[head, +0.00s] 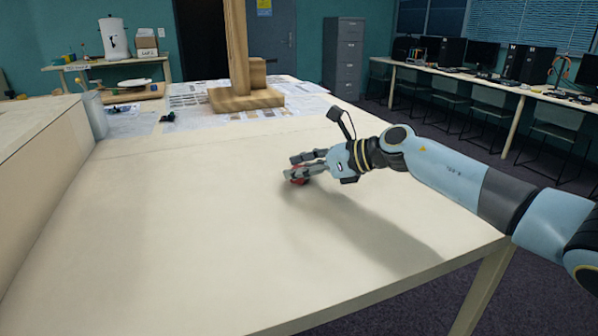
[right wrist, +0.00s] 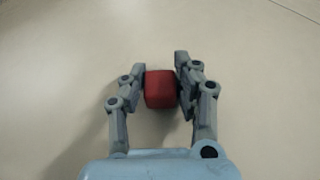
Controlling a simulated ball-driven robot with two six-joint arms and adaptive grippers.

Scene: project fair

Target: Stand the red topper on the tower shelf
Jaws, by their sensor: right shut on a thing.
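The red topper (right wrist: 159,89) is a small red block with rounded edges. In the right wrist view it sits between the two fingers of my right gripper (right wrist: 160,82), which is shut on it. In the head view my right gripper (head: 302,167) is low over the middle of the cream table, and only a little of the red topper (head: 298,180) shows past the fingers. I cannot tell whether the topper touches the table. A wooden tower (head: 238,50) with a broad base stands at the back of the table; its upper part is out of view. My left gripper is not in view.
The cream table (head: 160,230) is clear in front and at left. Papers (head: 200,90) lie around the tower base. A raised cream box (head: 35,150) borders the left side.

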